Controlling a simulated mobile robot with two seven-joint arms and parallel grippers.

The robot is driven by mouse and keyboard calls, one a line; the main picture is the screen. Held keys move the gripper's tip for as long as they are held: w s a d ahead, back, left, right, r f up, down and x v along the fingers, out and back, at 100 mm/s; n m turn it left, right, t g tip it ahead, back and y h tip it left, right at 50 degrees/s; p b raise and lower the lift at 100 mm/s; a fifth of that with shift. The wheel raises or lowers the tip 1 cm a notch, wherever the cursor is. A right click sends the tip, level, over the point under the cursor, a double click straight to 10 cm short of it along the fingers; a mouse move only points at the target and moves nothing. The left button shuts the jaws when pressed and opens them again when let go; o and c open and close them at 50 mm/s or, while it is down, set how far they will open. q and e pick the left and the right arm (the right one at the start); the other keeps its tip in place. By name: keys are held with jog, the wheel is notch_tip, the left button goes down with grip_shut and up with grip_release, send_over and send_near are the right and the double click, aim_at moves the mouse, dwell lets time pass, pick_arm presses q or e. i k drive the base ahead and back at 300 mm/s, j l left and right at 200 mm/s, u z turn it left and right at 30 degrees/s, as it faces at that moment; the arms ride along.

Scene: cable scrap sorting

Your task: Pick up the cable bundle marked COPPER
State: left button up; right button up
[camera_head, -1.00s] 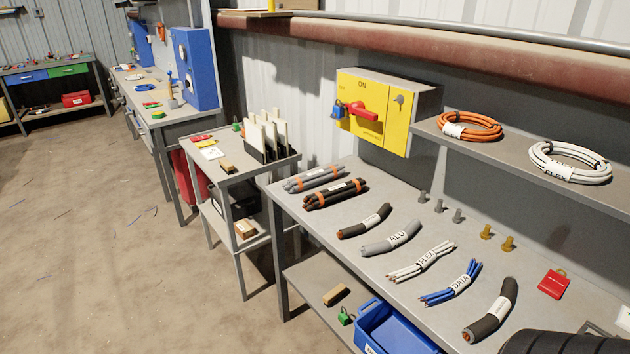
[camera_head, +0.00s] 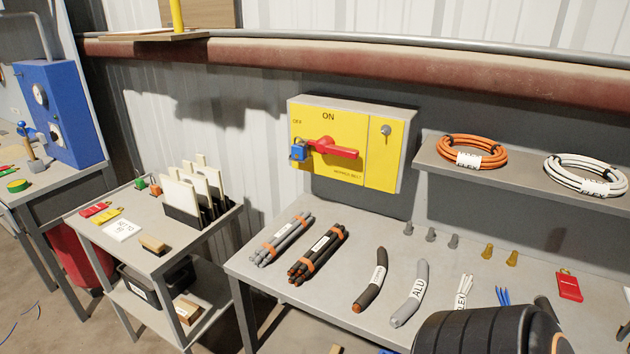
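A dark bundle (camera_head: 318,256) with orange ties, coppery cut ends and a small white label lies on the workbench. A grey bundle (camera_head: 285,239) with orange ties lies just left of it. A grey cable marked ALU (camera_head: 410,294) lies beside that. Neither gripper shows; a dark part of my arm covers the bench's lower right.
FLEX cables (camera_head: 463,294) and blue wires (camera_head: 502,296) are partly hidden behind my arm. A yellow switch box (camera_head: 345,145) stands at the bench's back. The shelf (camera_head: 520,170) holds orange and white coils. A side table (camera_head: 165,225) stands left.

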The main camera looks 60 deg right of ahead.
aim_at(307, 264)
jog(key=i+j+z, duration=0.15)
jog(key=i+z, duration=0.3)
jog(key=i+j+z, duration=0.3)
jog(key=z, duration=0.2)
jog(key=i+j+z, duration=0.3)
jog(key=j+z, duration=0.15)
jog(key=i+j+z, duration=0.25)
jog(key=j+z, duration=0.25)
jog(key=i+j+z, duration=0.1)
jog(key=j+z, duration=0.35)
jog(key=j, duration=0.1)
